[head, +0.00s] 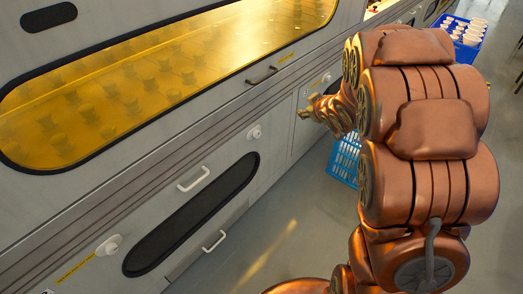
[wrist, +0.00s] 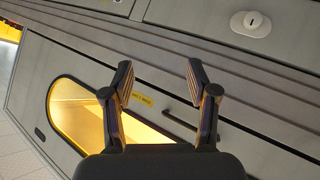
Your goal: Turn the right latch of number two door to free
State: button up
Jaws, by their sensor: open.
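My gripper (wrist: 158,68) is open and empty in the wrist view, its two fingers apart in front of the grey cabinet wall. In the head view my gripper (head: 308,110) shows small beside the cabinet front, partly hidden by my arm. A white latch (wrist: 250,23) with a short dark mark sits at the upper right of the wrist view, apart from the fingers. In the head view, one white latch (head: 254,132) is right of the dark oval window and another latch (head: 110,245) is left of it. A farther latch (head: 326,77) is beyond my gripper. Door numbers are not readable.
The dark-windowed lower door (head: 195,215) has white handles (head: 193,178). A long amber window (head: 150,85) fills the upper cabinet. A blue crate (head: 345,160) stands on the floor below my arm; another blue crate (head: 463,52) with white cups is farther back. Grey floor (head: 270,225) is open.

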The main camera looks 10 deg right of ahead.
jog(key=w+a+f+n+t+y+b, duration=0.1)
jog(key=w+a+f+y+b, duration=0.15)
jog(key=f, duration=0.25)
jog(key=w+a+f+n+t+y+b, duration=0.1)
jog(key=f+y+b, duration=0.1)
jog(key=f+b, duration=0.3)
jog(key=n+t+y+b, duration=0.1)
jog(key=n+y+b, duration=0.1)
jog(key=y+b, duration=0.45)
send_near(259, 135)
jog(key=x, duration=0.2)
jog(key=b+x, duration=0.1)
jog(key=x, duration=0.4)
jog(key=shift+a+f, duration=0.1)
jog(key=shift+b+x, duration=0.4)
jog(key=shift+x, duration=0.5)
jog(key=shift+c, duration=0.2)
grip_shut()
